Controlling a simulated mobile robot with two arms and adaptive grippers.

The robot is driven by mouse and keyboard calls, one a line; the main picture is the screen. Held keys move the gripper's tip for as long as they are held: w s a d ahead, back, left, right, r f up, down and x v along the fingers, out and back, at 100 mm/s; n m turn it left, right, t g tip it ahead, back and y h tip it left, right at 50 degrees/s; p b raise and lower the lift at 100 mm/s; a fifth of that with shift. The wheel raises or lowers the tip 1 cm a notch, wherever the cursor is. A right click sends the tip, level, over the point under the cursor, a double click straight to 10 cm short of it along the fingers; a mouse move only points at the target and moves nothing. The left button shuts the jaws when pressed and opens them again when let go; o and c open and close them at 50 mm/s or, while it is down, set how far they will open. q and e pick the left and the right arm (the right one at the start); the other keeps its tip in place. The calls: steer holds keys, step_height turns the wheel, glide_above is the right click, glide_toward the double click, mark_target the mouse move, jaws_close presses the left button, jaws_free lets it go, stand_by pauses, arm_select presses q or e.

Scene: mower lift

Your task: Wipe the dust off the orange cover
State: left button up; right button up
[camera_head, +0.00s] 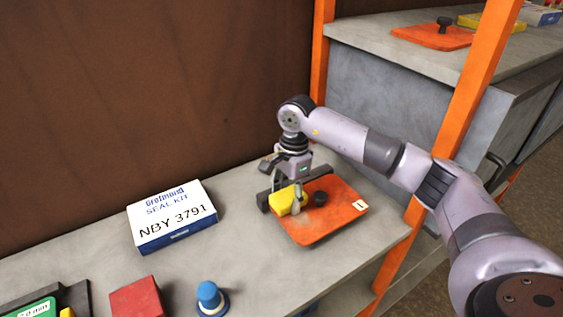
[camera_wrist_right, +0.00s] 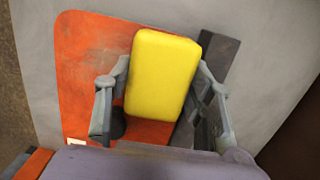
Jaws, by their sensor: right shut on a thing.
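The orange cover (camera_head: 322,225) lies flat on the grey bench, with a black knob (camera_head: 320,198) and a small white label marked 1. My right gripper (camera_head: 297,203) is shut on a yellow sponge (camera_head: 284,200) over the cover's left part. In the right wrist view the sponge (camera_wrist_right: 160,75) sits between the two fingers, above the cover (camera_wrist_right: 88,65). Greyish smudges of dust show on the cover there. I cannot tell whether the sponge touches the cover. My left gripper is not in view.
A dark bar (camera_head: 298,187) lies along the cover's back edge. A white and blue seal kit box (camera_head: 171,216), a red block (camera_head: 138,299) and a blue knob (camera_head: 209,297) stand on the bench to the left. Orange posts (camera_head: 470,85) rise at the right.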

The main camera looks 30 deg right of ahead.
steer(key=shift+t, duration=0.3)
steer(key=w+r, duration=0.3)
steer(key=shift+w+a+r+p, duration=0.1)
steer(key=shift+w+r+p, duration=0.1)
steer(key=shift+p, duration=0.2)
steer(key=shift+w+a+r, duration=0.1)
steer(key=shift+w+r, duration=0.15)
steer(key=r, duration=0.1)
steer(key=s+r+p, duration=0.1)
steer(key=shift+s+r+p, duration=0.15)
steer(key=shift+r+p, duration=0.15)
steer(key=shift+r, duration=0.05)
steer(key=shift+r+p, duration=0.3)
steer(key=shift+r, duration=0.25)
